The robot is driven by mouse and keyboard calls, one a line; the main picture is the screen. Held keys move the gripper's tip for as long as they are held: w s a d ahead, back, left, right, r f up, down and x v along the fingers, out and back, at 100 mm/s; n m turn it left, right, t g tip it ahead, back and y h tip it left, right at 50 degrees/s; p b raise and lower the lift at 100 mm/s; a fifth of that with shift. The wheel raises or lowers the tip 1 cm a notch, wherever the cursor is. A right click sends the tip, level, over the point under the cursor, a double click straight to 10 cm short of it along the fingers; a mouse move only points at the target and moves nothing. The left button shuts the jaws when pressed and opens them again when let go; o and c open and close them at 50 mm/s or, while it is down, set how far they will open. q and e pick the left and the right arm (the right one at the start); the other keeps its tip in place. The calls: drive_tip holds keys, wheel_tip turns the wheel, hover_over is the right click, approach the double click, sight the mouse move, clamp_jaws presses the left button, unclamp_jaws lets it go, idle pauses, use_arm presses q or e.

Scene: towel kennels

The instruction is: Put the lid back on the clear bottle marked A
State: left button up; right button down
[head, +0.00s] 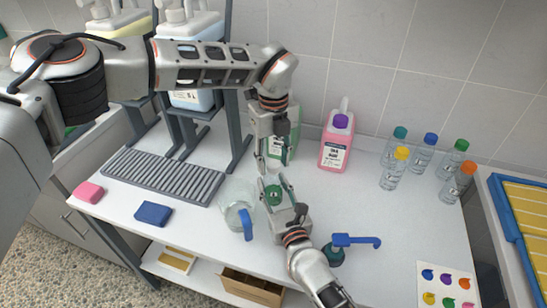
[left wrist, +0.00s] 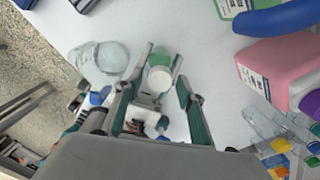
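My left gripper (head: 272,163) points down at the middle of the white table. Its fingers are apart with nothing visibly held, and they also show in the left wrist view (left wrist: 168,70). Just below it, a round green item (head: 273,194) lies between the fingers of my right gripper (head: 274,182). In the left wrist view a round whitish-green item (left wrist: 160,77) shows between the left fingers. I cannot tell whether it is a lid or a bottle top, or whether the right fingers grip it. No mark A is readable.
Several clear bottles with coloured lids (head: 394,168) stand at the right. A pink bottle (head: 335,150) and a green container (head: 281,148) stand behind the grippers.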

use_arm(q)
clamp_jaws()
drive_tip(key=m, duration=0.9)
drive_tip(key=shift+m, duration=0.3)
drive_tip(key=m, duration=0.8)
drive_tip(key=shift+o, duration=0.7)
unclamp_jaws()
